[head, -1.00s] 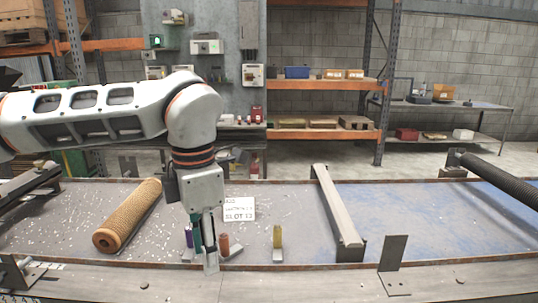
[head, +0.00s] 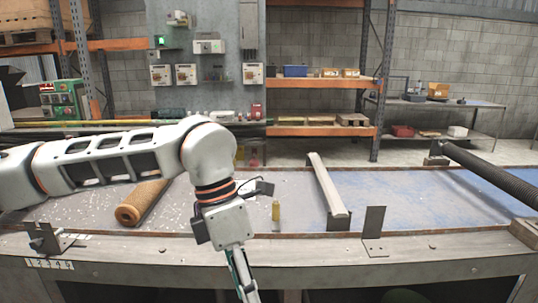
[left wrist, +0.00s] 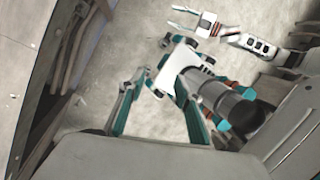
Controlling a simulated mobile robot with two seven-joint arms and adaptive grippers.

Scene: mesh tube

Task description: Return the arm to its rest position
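My left arm comes in from the left in the head view, and its gripper (head: 243,284) points down in front of the bench's front edge, partly cut off by the picture's bottom. In the left wrist view its two teal fingers (left wrist: 162,95) stand apart with nothing between them but my own base and the floor beyond. My right gripper (left wrist: 183,19) shows at the top of the left wrist view, its fingers apart and empty. A brown mesh tube (head: 137,207) lies on the bench behind my left arm, partly hidden by it.
The long bench (head: 420,203) has a raised front edge. On it are a small yellow piece (head: 276,212), a grey bar (head: 328,188), an upright metal bracket (head: 374,224) and a dark ribbed roller (head: 490,177) at right. The floor (left wrist: 90,90) near my base looks clear.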

